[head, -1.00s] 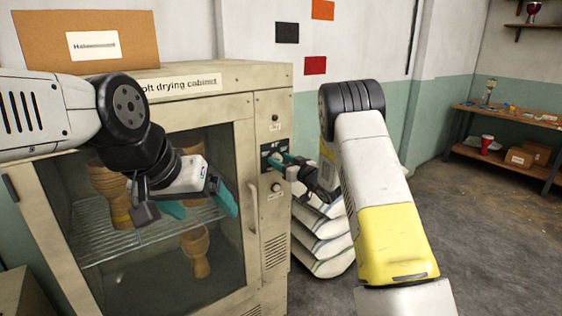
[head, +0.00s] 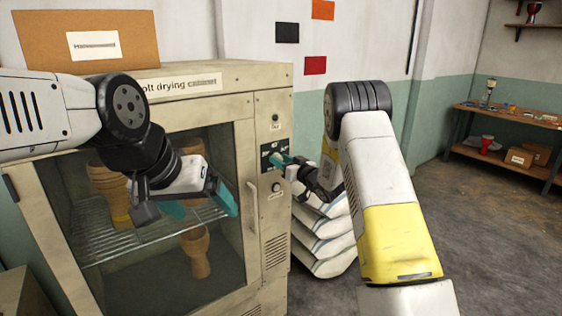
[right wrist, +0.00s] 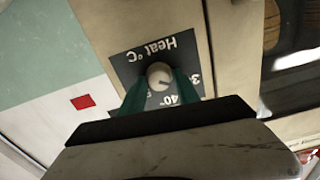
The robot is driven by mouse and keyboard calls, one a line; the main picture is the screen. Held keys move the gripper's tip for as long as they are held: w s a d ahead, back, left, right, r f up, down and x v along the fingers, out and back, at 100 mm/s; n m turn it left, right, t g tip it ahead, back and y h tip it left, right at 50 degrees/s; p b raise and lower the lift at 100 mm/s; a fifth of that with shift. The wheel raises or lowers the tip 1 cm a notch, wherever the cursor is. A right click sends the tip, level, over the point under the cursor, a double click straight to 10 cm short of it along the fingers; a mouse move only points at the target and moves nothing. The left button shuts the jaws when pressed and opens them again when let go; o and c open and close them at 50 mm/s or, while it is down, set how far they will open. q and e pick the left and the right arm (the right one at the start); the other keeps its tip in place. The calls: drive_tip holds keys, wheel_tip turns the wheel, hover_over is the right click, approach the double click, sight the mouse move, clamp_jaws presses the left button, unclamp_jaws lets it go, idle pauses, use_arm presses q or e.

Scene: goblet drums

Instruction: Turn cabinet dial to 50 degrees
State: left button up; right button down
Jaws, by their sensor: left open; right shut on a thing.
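The drying cabinet (head: 190,80) stands in front of me, its glass door shut and its control panel on the right side. The heat dial is a round pale knob (right wrist: 159,75) on a dark plate (right wrist: 128,66) marked "Heat °C", upside down in the right wrist view. A 40 and parts of other numbers show; the rest is hidden by the fingers. My right gripper (right wrist: 161,92) has its teal fingertips shut on the dial, one on each side. It also shows in the head view (head: 282,160). My left gripper (head: 203,203) is open and empty in front of the glass door.
Goblet drums (head: 195,252) stand inside the cabinet behind the glass. A cardboard box (head: 150,38) sits on the cabinet top. Stacked sacks (head: 325,240) lie right of the cabinet. A workbench (head: 520,118) stands at the far right, with clear floor before it.

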drive_tip(key=m, duration=1.1)
drive_tip(key=shift+w+d, duration=0.1)
drive_tip(key=shift+d, duration=0.1)
drive_tip(key=m, duration=1.2)
drive_tip(key=shift+f, duration=0.25)
drive_tip(key=c, duration=1.1)
unclamp_jaws()
